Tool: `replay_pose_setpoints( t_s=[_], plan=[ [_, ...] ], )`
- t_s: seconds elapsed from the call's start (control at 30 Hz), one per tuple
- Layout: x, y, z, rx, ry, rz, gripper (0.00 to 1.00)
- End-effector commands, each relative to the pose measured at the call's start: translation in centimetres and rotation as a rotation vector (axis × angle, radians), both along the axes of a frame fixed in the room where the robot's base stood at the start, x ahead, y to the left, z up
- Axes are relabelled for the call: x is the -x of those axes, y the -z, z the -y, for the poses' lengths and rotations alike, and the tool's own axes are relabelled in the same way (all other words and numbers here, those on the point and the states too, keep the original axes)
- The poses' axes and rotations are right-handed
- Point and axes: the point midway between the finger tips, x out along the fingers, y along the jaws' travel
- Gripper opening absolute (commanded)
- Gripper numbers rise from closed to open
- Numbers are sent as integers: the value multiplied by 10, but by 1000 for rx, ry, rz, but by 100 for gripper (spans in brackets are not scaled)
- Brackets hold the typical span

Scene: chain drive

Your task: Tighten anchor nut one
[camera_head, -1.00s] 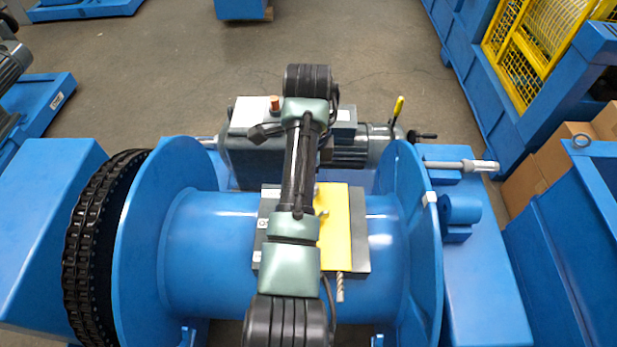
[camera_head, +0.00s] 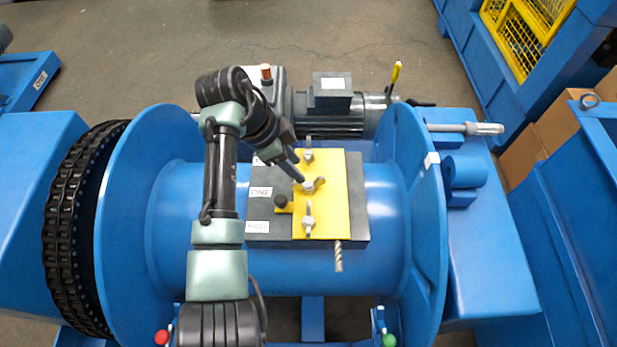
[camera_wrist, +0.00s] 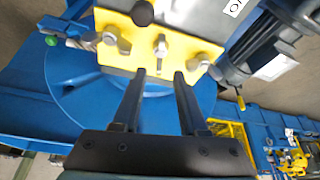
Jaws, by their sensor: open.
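A yellow clamp plate (camera_head: 334,200) lies on a dark base on top of the blue drum. It carries three winged nuts on studs in a row: far (camera_head: 308,156), middle (camera_head: 309,187) and near (camera_head: 308,221). A label reading ONE (camera_head: 260,191) is level with the middle nut. My gripper (camera_head: 298,179) comes in from the upper left, its fingertips close to the middle nut. In the wrist view my gripper (camera_wrist: 160,75) is open and empty. The middle nut (camera_wrist: 160,47) sits just beyond the gap between the fingers. Contact cannot be told.
A black knob (camera_head: 281,201) stands at the plate's left edge. A twisted rope end (camera_head: 339,256) sticks out below the plate. Drum flanges (camera_head: 424,215) rise at both sides, with a black chain (camera_head: 75,230) at left. A motor (camera_head: 345,118) stands behind.

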Motion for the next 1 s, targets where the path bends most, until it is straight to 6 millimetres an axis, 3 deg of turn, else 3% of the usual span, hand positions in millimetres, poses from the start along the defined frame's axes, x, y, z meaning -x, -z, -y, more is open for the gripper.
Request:
replay_pose_setpoints(
  t_s=[0.2, 0.4, 0.8, 1.0],
  plan=[
    [-3, 42, 17, -1, 2, -4, 42],
    [-6, 65, 26, -1, 3, -1, 42],
    [-6, 71, 29, -1, 2, 0, 42],
    [-6, 71, 29, -1, 2, 0, 6]
  ],
)
